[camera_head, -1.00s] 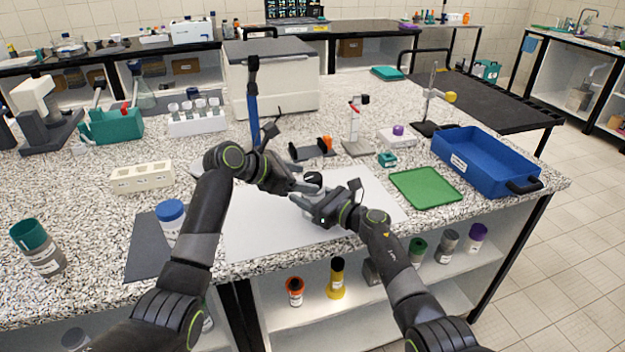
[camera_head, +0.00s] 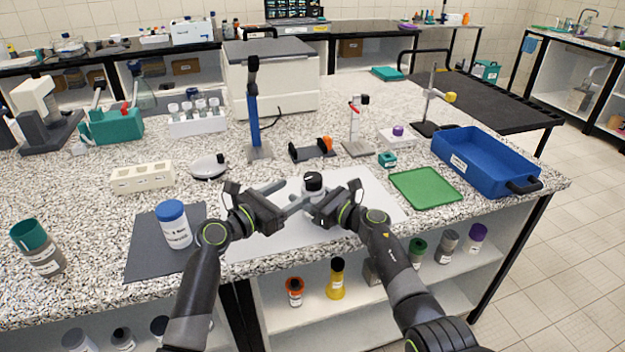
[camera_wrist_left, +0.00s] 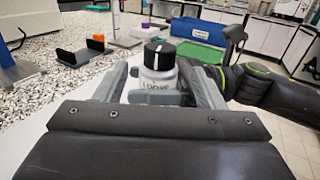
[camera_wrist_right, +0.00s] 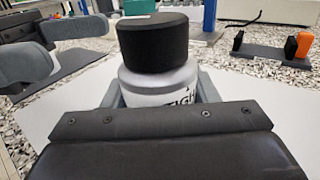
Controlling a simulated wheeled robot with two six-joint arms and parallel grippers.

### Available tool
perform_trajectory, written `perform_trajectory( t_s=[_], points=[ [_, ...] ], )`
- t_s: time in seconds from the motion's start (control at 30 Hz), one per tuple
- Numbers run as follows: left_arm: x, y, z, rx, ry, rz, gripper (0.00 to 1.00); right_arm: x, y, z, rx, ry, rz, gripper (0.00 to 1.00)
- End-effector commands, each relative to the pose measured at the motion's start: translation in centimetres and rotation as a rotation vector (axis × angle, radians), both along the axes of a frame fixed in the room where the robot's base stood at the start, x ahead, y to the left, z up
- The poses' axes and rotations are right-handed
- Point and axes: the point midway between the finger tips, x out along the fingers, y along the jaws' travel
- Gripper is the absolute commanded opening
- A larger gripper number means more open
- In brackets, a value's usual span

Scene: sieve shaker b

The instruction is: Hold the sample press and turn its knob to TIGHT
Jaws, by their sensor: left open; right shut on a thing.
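The sample press (camera_head: 313,185) is a pale grey cylinder with a black knob (camera_wrist_right: 159,42), upright on the white mat. In the left wrist view, the knob's white line (camera_wrist_left: 158,48) points roughly toward the lettering on the body (camera_wrist_left: 159,85), which looks like LOOSE. The right wrist view shows part of the word TIGHT (camera_wrist_right: 180,100). My right gripper (camera_head: 318,200) is shut on the press body below the knob. My left gripper (camera_head: 294,198) is open, its fingers pointing at the press from the left. In the right wrist view its fingertips (camera_wrist_right: 52,48) are apart from the knob.
A blue-capped jar (camera_head: 174,225) stands on a dark mat at left. Behind are a blue post stand (camera_head: 254,115), a black and orange holder (camera_head: 312,150) and a small stand (camera_head: 357,125). A green mat (camera_head: 425,189) and blue tray (camera_head: 485,168) lie right.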

Motion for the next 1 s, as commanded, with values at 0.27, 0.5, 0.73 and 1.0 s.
perform_trajectory(
  t_s=[0.27, 0.5, 0.73, 1.0],
  points=[
    [3.3, -3.4, 0.0, 0.001, 0.001, -0.002, 0.63, 0.0, 0.0, 0.0, 0.000, 0.000, 0.000, 0.15],
    [5.1, -5.1, 0.0, 0.002, 0.001, -0.001, 0.63, 0.0, 0.0, 0.0, 0.000, 0.000, 0.000, 0.15],
    [5.7, -5.7, 0.0, 0.002, 0.001, 0.000, 0.63, 0.0, 0.0, 0.0, 0.000, 0.000, -0.001, 0.15],
    [5.7, -5.7, 0.0, 0.002, 0.001, 0.000, 0.59, 0.0, 0.0, 0.0, 0.000, 0.000, -0.001, 0.15]
  ],
)
